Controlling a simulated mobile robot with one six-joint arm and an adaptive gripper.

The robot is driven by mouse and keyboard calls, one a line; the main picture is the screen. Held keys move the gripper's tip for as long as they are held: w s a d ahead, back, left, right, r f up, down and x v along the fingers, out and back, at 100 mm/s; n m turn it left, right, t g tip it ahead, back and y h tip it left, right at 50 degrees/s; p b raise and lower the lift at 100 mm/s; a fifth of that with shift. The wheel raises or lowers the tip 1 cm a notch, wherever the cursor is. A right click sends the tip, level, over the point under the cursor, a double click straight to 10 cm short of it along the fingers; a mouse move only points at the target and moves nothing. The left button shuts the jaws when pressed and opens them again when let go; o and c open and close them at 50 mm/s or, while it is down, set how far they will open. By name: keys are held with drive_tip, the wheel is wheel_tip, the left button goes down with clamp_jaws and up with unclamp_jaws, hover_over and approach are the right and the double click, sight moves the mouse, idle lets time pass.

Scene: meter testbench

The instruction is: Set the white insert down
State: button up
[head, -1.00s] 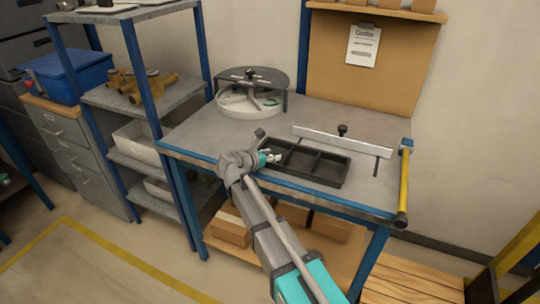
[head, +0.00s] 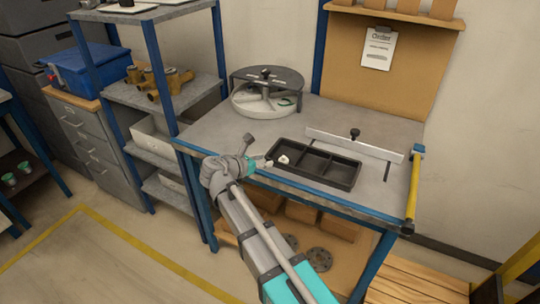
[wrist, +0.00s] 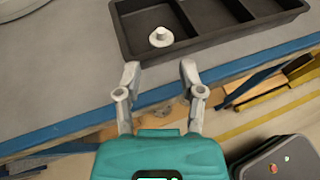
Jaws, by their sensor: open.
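The white insert (wrist: 160,37) sits in the left compartment of the black tray (wrist: 218,41), near that compartment's front wall. It also shows in the head view (head: 284,159) as a small white piece in the tray (head: 330,184). My gripper (wrist: 158,82) is open and empty, with its two grey fingers apart in front of the tray's near edge. In the head view my gripper (head: 262,163) is just left of the tray, apart from the insert.
The tray is on a grey bench with a blue front edge (head: 300,193). A round divided carousel (head: 266,90) stands at the back left. A straight bar with a black knob (head: 354,144) lies behind the tray. Bare bench top lies left of the tray.

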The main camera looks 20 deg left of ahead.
drive_tip(key=shift+v, duration=0.8)
drive_tip(key=shift+s, duration=0.1)
idle(2.3)
